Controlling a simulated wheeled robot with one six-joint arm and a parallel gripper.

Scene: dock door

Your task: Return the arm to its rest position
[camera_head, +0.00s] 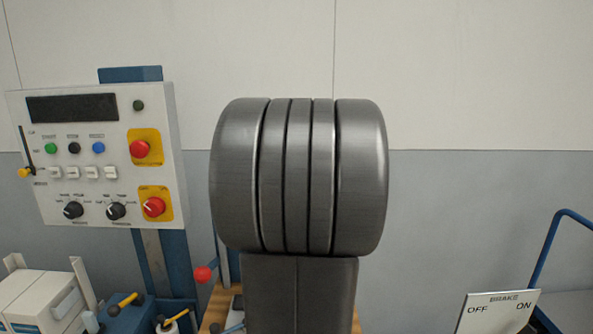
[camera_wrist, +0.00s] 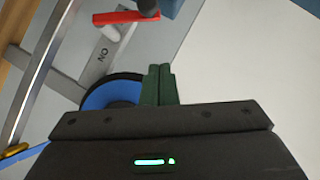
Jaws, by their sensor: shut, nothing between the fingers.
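My gripper (camera_wrist: 158,85) shows in the wrist view, its two dark green fingers side by side with no gap and nothing held. Its fingertips point toward the top of that picture, in front of a pale panel. My own dark grey arm joint fills the middle of the head view, standing upright and hiding what lies behind it. The gripper itself does not show in the head view.
A control panel (camera_head: 90,209) with buttons and knobs stands at left. A brake sign (camera_head: 496,314) and blue rail (camera_head: 545,252) are at lower right. The wrist view shows a red handle (camera_wrist: 125,17) and a round blue-and-black part (camera_wrist: 108,96) beside the fingers.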

